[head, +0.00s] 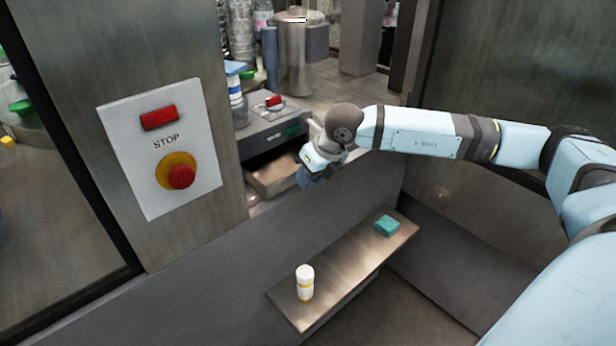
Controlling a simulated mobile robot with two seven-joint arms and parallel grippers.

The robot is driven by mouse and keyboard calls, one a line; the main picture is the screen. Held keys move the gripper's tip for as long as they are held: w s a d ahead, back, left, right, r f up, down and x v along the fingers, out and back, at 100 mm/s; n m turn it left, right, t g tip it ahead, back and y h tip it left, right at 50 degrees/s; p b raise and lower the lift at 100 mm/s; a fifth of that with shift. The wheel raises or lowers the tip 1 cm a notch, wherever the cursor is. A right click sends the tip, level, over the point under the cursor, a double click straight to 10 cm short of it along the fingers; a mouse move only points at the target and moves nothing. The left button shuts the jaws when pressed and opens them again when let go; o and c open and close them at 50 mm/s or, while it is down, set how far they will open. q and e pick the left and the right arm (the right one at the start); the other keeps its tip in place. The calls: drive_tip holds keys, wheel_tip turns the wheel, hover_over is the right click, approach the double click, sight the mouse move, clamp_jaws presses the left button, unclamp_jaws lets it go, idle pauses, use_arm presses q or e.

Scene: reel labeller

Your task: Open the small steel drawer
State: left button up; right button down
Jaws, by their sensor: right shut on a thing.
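The small steel drawer (272,180) is under a grey unit (272,128) behind the low wall, left of the picture's middle. It stands partly out, with its inside showing below a dark gap. My right gripper (306,181) is at the drawer's right front end, pointing down, and is shut on the drawer's edge or handle. The fingers and wrist hide the exact hold and part of the drawer front. My left gripper is not in view.
A steel panel with a red STOP button (181,176) stands at left. A narrow steel shelf (340,268) below bears a white bottle (305,283) and a teal block (387,225). Bottles and a steel canister (296,60) stand behind the unit.

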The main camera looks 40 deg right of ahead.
drive_tip(key=c, duration=1.2)
unclamp_jaws()
drive_tip(key=o, duration=0.3)
drive_tip(key=v, duration=1.3)
drive_tip(key=shift+s+d+r+b, duration=0.1)
drive_tip(key=shift+d+r+b, duration=0.05)
drive_tip(key=shift+r+b, duration=0.2)
